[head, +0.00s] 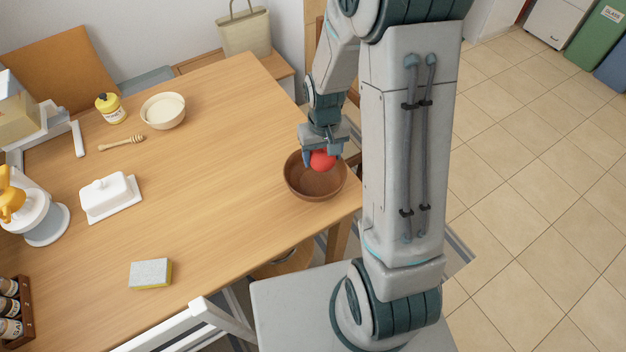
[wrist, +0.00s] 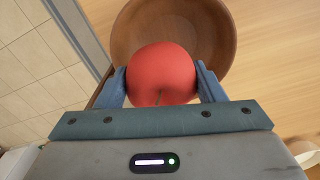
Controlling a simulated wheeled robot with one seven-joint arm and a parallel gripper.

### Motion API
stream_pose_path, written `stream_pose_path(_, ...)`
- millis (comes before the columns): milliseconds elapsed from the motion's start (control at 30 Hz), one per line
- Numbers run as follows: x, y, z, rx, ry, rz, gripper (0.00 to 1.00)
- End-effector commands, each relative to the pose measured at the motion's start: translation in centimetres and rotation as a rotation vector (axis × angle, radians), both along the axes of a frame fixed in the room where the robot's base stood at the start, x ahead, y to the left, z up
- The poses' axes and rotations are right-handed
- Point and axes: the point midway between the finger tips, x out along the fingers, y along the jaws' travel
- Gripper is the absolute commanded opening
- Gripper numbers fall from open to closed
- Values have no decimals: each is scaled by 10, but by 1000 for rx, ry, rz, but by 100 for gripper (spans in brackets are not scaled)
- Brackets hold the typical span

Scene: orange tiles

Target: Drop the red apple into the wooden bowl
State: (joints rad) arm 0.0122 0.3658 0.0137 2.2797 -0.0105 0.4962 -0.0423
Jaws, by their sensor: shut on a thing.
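The red apple (head: 322,160) is held between the fingers of my gripper (head: 322,154). The wooden bowl (head: 300,186) is brown and round and stands near the right corner of the table. In the head view the apple overlaps the far part of the bowl's opening. In the wrist view the apple (wrist: 161,75) sits between the two blue fingers of my gripper (wrist: 162,84), with the wooden bowl (wrist: 215,40) behind it. The apple hides part of the bowl's inside. I cannot tell the exact gap between apple and bowl.
The table (head: 220,190) is clear left of the bowl. A cream bowl (head: 163,111), a yellow jar (head: 110,108), a honey dipper (head: 122,143), a white butter dish (head: 109,195) and a sponge (head: 150,273) stand farther left. A white chair (head: 205,312) is at the near edge.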

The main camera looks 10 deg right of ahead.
Motion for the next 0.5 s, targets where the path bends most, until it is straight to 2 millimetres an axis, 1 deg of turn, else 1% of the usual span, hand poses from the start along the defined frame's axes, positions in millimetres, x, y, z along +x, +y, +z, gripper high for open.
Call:
stream_pose_path(233, 0, 0, 0, 0, 0, 0, 36)
stream_pose_path(267, 0, 0, 0, 0, 0, 0, 71)
stream_pose_path(300, 0, 0, 0, 0, 0, 0, 82)
stream_pose_path(333, 0, 0, 0, 0, 0, 0, 88)
stream_pose_path(500, 0, 0, 0, 0, 0, 0, 88)
